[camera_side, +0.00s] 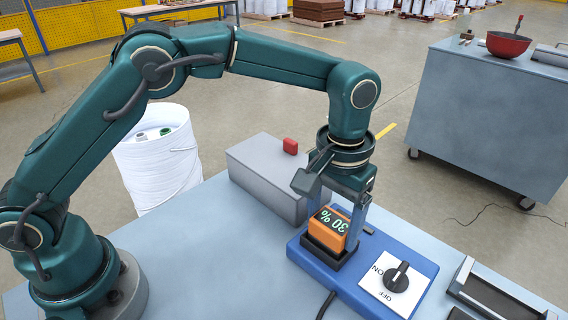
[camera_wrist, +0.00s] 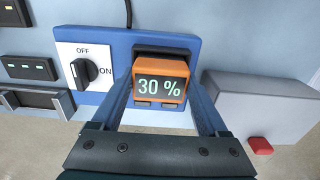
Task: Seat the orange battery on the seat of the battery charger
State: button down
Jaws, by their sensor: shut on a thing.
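The orange battery (camera_side: 328,228) has a dark face reading "30 %". It also shows in the wrist view (camera_wrist: 160,78). My gripper (camera_side: 340,225) is shut on it, one finger on each side, and the battery stands about upright. The blue battery charger (camera_side: 305,252) lies on the table, with a black seat (camera_side: 330,257) directly below the battery. The battery's lower end is at the seat; I cannot tell whether it rests fully inside. In the wrist view, part of the black seat (camera_wrist: 163,51) shows beyond the battery.
The charger's white plate carries a black ON/OFF knob (camera_side: 397,277). A grey box (camera_side: 265,178) with a red button (camera_side: 290,146) stands behind the charger. Dark devices (camera_side: 490,290) lie at the right. The table (camera_side: 215,265) is clear at the front left.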

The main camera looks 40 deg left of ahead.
aim_at(332, 220)
grip_release()
jog(key=shift+r, duration=2.5)
jog(key=shift+a, duration=0.1)
jog(key=s+a+r+n+t, duration=0.2)
jog(key=s+a+r+t, duration=0.15)
jog(key=a+r, duration=0.75)
jog(key=s+a+f+m+t, duration=0.1)
jog(key=s+a+f, duration=0.1)
jog(key=s, duration=0.4)
jog(key=s+a+f+m+t, duration=0.1)
jog(key=s+a+f, duration=0.1)
jog(key=s+f, duration=0.3)
jog(key=shift+s+a, duration=0.15)
jog(key=shift+s, duration=0.4)
